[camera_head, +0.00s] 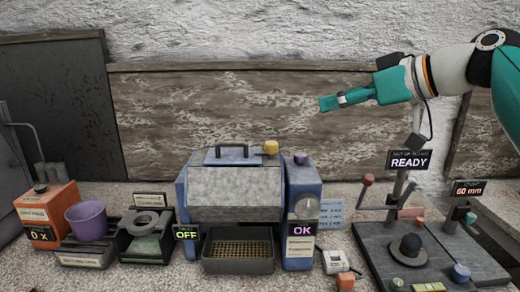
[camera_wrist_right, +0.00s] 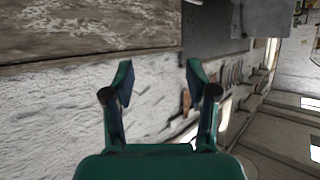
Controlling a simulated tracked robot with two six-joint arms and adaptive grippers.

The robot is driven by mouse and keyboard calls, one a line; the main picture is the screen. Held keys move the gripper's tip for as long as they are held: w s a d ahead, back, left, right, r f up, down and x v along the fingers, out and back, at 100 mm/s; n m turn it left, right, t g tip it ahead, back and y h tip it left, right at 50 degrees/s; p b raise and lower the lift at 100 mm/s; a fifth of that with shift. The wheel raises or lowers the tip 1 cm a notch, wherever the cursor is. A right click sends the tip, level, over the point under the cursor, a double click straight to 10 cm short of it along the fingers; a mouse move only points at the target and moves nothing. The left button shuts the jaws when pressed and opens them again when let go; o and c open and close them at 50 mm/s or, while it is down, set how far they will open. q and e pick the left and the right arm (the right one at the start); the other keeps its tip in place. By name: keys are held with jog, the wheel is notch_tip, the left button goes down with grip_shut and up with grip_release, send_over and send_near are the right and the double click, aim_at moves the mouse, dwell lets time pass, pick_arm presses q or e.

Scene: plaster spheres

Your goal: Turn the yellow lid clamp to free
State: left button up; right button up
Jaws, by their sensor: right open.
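The yellow lid clamp (camera_head: 271,147) is a small yellow knob on top of the blue-and-grey machine, at the right end of its lid (camera_head: 232,157). Which way the clamp is turned is too small to tell. My right gripper (camera_head: 330,102) is above and to the right of the clamp, apart from it, in front of the wooden board. In the right wrist view the gripper (camera_wrist_right: 160,85) is open, with nothing between its two fingers. My left gripper is not in view.
A blue unit with a purple knob (camera_head: 301,158) and an "OK" display stands right of the machine. A "READY" sign (camera_head: 408,161) on a post rises below my right arm. A purple cup (camera_head: 88,220) and an orange box (camera_head: 47,212) stand at the left. The space above the lid is clear.

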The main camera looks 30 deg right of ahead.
aim_at(274, 144)
notch_tip(274, 144, down, 7)
jog(key=w+b, duration=0.1)
jog(key=b, duration=0.5)
jog(key=x, duration=1.6)
jog(key=shift+w+a+r, duration=0.2)
jog(key=shift+w+a, duration=0.15)
jog(key=shift+w, duration=0.05)
grip_shut()
